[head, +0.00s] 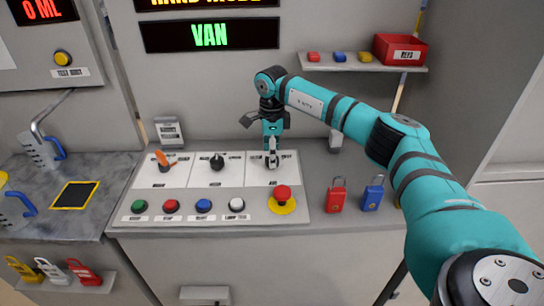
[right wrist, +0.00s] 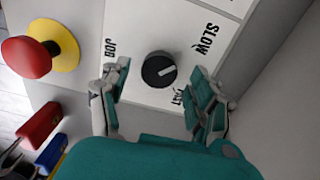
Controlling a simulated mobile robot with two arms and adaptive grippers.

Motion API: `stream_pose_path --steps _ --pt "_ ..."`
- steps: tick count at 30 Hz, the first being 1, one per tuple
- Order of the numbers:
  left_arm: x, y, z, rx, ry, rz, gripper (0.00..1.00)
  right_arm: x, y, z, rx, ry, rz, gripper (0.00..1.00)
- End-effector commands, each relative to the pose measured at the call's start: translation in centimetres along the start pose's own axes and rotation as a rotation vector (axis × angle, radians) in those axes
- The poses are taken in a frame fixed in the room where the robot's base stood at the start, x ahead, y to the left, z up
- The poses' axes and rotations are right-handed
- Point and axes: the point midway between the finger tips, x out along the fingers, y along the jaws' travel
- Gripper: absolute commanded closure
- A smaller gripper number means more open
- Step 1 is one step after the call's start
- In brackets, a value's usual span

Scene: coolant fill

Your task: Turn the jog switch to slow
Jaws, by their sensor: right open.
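The jog switch (right wrist: 159,70) is a round black knob on a white plate in the right wrist view. The plate (right wrist: 232,8) carries the printed words JOG, SLOW and FAST. A pale mark on the knob points to the right, between SLOW and FAST. My right gripper (right wrist: 157,98) is open, with its fingers at the knob's left and right on its near side; I see no contact. In the head view my right gripper (head: 271,158) is over the rightmost switch plate and hides most of the knob. My left gripper is not in view.
An orange-handled switch (head: 165,160) and a black switch (head: 217,162) sit left of my gripper. A red mushroom button (head: 283,193), coloured push buttons (head: 204,205), a red padlock (head: 337,195) and a blue padlock (head: 373,194) are close by. A shelf (head: 345,66) is above.

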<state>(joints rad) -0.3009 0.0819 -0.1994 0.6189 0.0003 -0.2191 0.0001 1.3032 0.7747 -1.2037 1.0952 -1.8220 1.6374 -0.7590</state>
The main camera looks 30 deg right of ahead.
Motion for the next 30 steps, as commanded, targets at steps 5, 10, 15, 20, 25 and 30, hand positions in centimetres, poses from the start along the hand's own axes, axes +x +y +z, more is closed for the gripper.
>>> stream_pose_path --steps 5,10,15,20,25,30 --pt "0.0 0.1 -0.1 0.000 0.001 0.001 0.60 -4.0 -0.1 0.0 0.001 -0.004 -0.004 0.37" --pt "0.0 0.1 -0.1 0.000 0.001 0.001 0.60 -7.4 -0.1 0.0 0.001 -0.002 -0.003 0.37" --pt "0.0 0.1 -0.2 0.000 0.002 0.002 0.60 -9.6 0.0 0.0 -0.001 -0.001 -0.002 0.37" --pt "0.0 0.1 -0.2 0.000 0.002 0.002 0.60 -10.3 0.0 0.0 -0.001 0.000 -0.001 0.37" --pt "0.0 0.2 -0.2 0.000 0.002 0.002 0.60 -10.3 0.0 0.0 -0.001 0.000 0.000 0.37" --pt "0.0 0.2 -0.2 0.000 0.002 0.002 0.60 -10.3 0.0 0.0 0.000 0.000 0.000 0.37"
